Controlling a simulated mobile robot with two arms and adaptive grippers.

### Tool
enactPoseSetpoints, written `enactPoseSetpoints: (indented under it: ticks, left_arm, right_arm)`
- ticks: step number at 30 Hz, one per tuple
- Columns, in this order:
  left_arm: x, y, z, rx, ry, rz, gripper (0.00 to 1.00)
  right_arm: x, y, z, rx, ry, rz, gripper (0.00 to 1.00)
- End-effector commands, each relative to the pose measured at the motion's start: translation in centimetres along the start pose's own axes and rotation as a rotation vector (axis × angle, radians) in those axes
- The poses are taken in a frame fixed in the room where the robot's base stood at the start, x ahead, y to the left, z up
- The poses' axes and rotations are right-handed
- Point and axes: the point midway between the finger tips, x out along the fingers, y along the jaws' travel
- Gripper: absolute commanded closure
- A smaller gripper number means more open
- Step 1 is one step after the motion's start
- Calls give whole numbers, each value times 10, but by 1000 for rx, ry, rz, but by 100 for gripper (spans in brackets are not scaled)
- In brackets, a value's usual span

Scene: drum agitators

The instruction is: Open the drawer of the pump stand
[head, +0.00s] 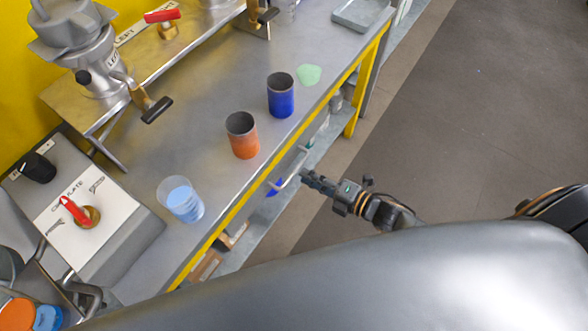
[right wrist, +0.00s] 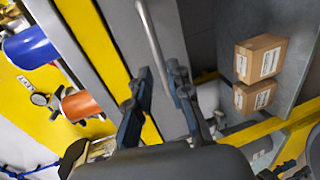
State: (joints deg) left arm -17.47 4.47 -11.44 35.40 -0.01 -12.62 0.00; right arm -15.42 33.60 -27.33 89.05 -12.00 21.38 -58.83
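The pump stand (head: 330,40) is a grey bench with a yellow front edge, running diagonally in the head view. A pale bar handle (head: 290,168) sticks out below that edge. In the right wrist view the handle (right wrist: 152,40) runs down between my fingers, in front of a grey front panel (right wrist: 184,28) that looks like the drawer's. My right gripper (head: 309,178) is at the handle, coming from the right. In the wrist view the gripper (right wrist: 160,70) has its fingers apart, one on each side of the bar; contact is unclear. My left gripper is out of view.
A blue cup (head: 281,98), an orange cup (head: 243,138) and a clear cup of light blue liquid (head: 183,202) stand near the bench's front edge. Cardboard boxes (right wrist: 258,60) lie on a lower shelf. The floor (head: 480,110) to the right is clear.

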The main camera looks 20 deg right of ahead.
Motion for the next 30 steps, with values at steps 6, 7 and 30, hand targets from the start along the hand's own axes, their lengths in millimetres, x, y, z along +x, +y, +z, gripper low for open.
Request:
enactPoseSetpoints:
  ticks: [6,7,30]
  left_arm:
    - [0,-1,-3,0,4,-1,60]
    - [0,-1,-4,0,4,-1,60]
    - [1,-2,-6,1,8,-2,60]
  right_arm:
    - [38,0,1,1,-2,1,80]
    - [42,0,1,1,-2,1,80]
    - [54,-1,0,2,-1,-1,100]
